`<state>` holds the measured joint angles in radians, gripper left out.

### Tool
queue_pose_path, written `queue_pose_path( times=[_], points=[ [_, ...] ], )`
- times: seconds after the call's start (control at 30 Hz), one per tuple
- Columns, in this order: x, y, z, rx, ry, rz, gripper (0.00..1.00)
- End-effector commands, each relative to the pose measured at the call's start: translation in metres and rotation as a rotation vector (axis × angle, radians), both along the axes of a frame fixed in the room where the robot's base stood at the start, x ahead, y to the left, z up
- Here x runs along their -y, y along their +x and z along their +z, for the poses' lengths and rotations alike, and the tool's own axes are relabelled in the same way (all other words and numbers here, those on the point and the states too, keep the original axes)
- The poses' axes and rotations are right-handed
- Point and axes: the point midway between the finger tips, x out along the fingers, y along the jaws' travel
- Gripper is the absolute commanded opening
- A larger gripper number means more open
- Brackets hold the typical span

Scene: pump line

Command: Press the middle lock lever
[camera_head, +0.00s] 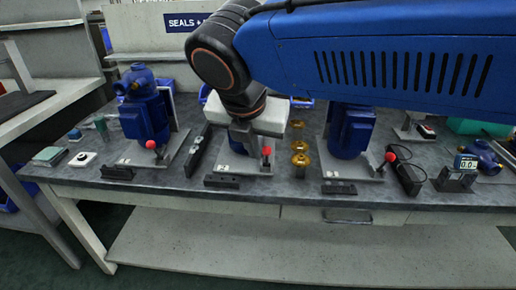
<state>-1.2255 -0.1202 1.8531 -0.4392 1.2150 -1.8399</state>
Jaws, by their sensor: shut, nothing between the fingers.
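The middle lock lever (266,151) has a red ball knob and stands upright on the middle grey base plate (235,164), near its front. My gripper (243,142) hangs over that plate from the blue arm, just left of the red knob and slightly behind it in the picture. It is shut and empty. I cannot tell whether it touches anything. The arm and gripper hide most of the middle station. The left lever (151,145) and the right lever (390,158) also have red knobs.
Blue pumps stand at the left (145,110) and right (350,130) stations. Brass parts (300,158) stand right of the middle lever. Black blocks (222,181) lie along the front of the workbench (290,190). A small display (466,162) stands at the right.

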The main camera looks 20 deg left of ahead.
Motion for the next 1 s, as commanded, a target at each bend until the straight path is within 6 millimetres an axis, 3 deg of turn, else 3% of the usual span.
queue_pose_path(
  times=[0.5,0.73,1.0],
  points=[
    [-0.004,0.039,-0.08,-0.002,-0.003,-0.003,0.0],
    [-0.006,0.068,-0.071,0.0,0.0,-0.003,0.0],
    [-0.006,0.078,-0.069,0.0,0.0,-0.001,0.0]
  ],
)
